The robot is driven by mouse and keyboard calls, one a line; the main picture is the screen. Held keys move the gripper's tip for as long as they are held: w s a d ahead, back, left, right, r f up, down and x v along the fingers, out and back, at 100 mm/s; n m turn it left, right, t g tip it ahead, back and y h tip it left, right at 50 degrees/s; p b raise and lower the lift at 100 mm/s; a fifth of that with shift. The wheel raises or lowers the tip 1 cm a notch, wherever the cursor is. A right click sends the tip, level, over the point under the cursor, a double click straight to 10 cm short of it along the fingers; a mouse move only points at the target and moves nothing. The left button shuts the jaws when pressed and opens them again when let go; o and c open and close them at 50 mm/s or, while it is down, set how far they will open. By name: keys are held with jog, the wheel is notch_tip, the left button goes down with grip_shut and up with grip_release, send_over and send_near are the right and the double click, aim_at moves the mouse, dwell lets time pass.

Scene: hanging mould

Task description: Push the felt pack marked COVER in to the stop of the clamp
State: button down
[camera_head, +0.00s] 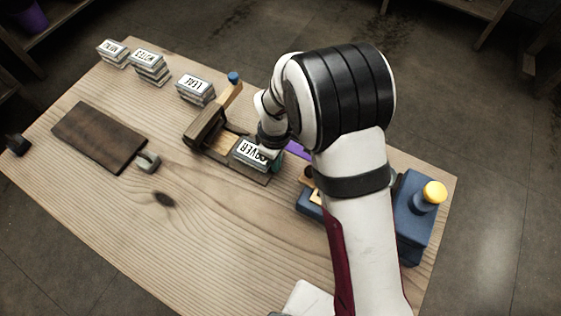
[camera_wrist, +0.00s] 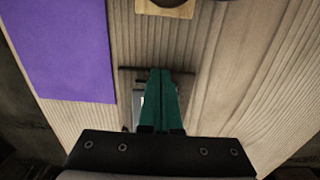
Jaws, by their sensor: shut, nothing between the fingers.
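The felt pack marked COVER (camera_head: 248,152) is a grey-white block with a black-lettered label. It lies on the base of the wooden clamp (camera_head: 204,127), on the side of the clamp's block nearer my arm. A strip of bare light wood shows between pack and block; the stop itself I cannot make out. My gripper (camera_head: 278,160) is shut and empty, its teal fingers at the pack's right end. I cannot tell whether they touch it. In the wrist view the shut fingers (camera_wrist: 160,98) hide most of the pack, with a pale sliver to their left.
Felt packs marked LEAF (camera_head: 195,90), NOTES (camera_head: 150,66) and another stack (camera_head: 113,52) stand at the back left. A dark board (camera_head: 98,137) lies left. A purple sheet (camera_wrist: 62,48) lies beside my gripper. A blue block with a yellow knob (camera_head: 431,196) stands right. The front left is clear.

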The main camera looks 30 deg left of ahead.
aim_at(233, 148)
jog(key=a, duration=1.3)
jog(key=shift+a, duration=0.2)
